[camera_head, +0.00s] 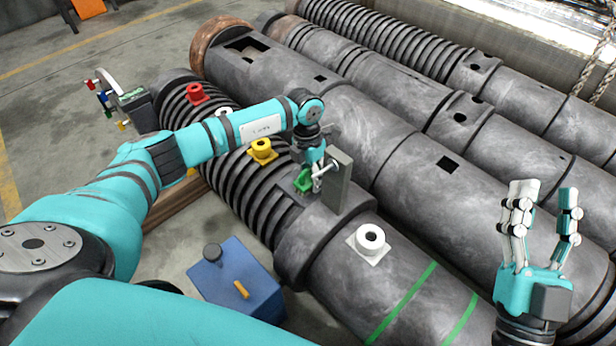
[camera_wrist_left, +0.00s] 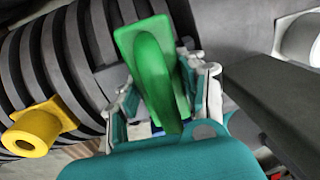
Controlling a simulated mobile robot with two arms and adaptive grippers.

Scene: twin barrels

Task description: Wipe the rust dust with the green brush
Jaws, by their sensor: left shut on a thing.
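The green brush (camera_head: 303,181) is at the ribbed front barrel (camera_head: 262,205), beside an upright grey plate (camera_head: 338,182). My left gripper (camera_head: 311,172) is shut on the brush. In the left wrist view the green brush (camera_wrist_left: 152,70) lies between the fingers of my left gripper (camera_wrist_left: 165,100). I cannot tell whether the brush touches the barrel surface. No rust dust can be made out clearly; the area under the brush is hidden. My right gripper (camera_head: 541,215) is open and empty, above the barrels at the right.
A yellow fitting (camera_head: 262,151), a red fitting (camera_head: 196,94) and a white fitting (camera_head: 370,240) sit on the front barrel. A blue box (camera_head: 236,280) stands on the floor in front. A tool rack (camera_head: 130,105) stands at the left. More barrels lie behind.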

